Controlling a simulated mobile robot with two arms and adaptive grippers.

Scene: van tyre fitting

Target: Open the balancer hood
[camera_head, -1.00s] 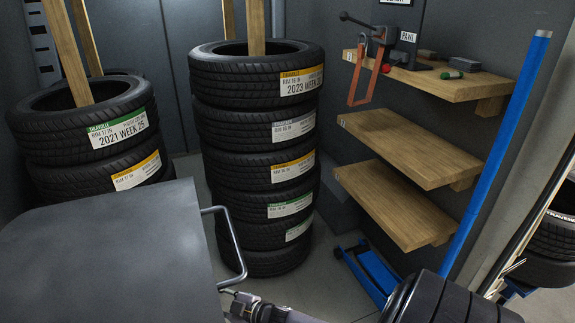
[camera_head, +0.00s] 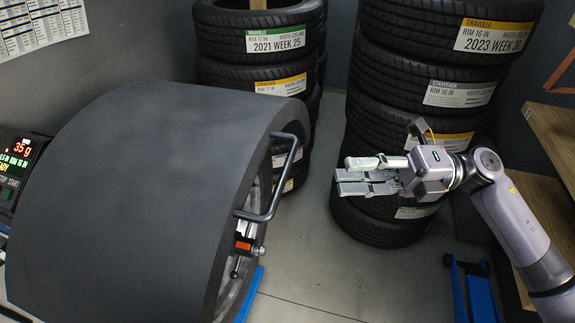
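The balancer hood (camera_head: 150,190) is a large dark grey curved cover that fills the left of the head view. It sits down over a wheel (camera_head: 256,215), whose rim shows at the hood's open right side. A grey bar handle (camera_head: 278,180) sticks out from the hood's right edge. My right gripper (camera_head: 340,176) is right of the handle, clear of it in the picture. Its pale fingers point left towards the handle, with nothing seen between them. From this side I cannot tell how far apart they are. My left gripper is not in view.
A lit balancer display (camera_head: 18,160) stands at the left edge. Tyre stacks rise behind the hood (camera_head: 262,45) and behind my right gripper (camera_head: 440,55). Wooden shelves (camera_head: 545,150) and a blue-framed item (camera_head: 472,290) are at right. Grey floor (camera_head: 310,270) between hood and tyres is clear.

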